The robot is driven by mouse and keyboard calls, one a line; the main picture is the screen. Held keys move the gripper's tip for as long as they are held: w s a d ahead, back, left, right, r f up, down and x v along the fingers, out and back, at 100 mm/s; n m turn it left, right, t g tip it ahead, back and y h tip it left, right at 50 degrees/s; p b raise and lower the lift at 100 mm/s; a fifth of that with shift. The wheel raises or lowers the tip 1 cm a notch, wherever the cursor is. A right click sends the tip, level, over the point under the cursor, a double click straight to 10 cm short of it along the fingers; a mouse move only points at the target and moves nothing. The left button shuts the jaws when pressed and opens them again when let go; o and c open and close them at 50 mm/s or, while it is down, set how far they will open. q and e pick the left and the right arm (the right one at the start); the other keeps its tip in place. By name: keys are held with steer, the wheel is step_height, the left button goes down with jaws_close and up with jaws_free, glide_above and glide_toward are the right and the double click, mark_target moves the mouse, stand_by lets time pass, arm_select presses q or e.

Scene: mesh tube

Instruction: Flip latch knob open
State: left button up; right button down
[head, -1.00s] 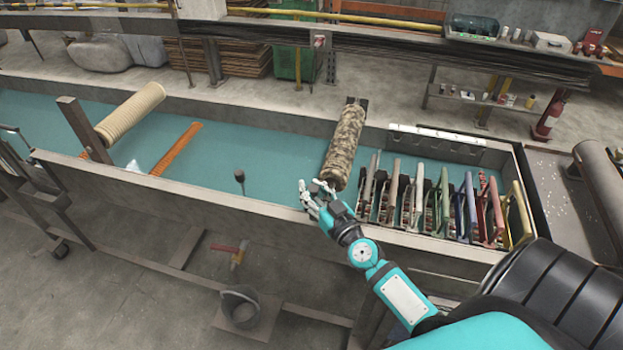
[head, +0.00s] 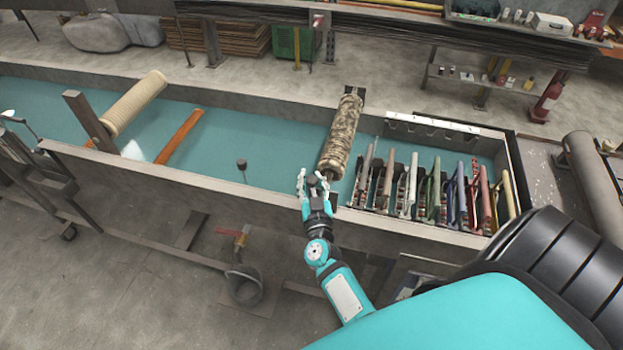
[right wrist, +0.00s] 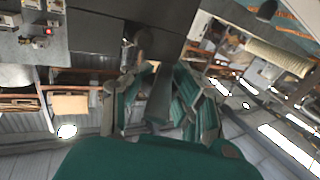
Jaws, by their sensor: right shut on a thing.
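The patterned mesh tube (head: 341,135) lies tilted across the trough, its near end close to the front wall. My right gripper (head: 315,183) is at this near end, above the front wall. In the right wrist view, my right gripper's teal and grey fingers (right wrist: 158,108) close around a grey bar-like part, which I take for the latch knob; the fingers hide much of it. Another dark knob on a short stem (head: 242,164) stands to the left, apart from the gripper. My left gripper is not in view.
Several coloured handled frames (head: 440,190) stand in a row just right of the gripper. A pale ribbed roll (head: 134,104) and an orange bar (head: 180,136) are at the left. A bucket (head: 244,284) sits below the front wall (head: 150,176). The teal trough floor between is mostly clear.

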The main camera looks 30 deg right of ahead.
steer(key=shift+s+f, duration=0.1)
steer(key=shift+f, duration=0.15)
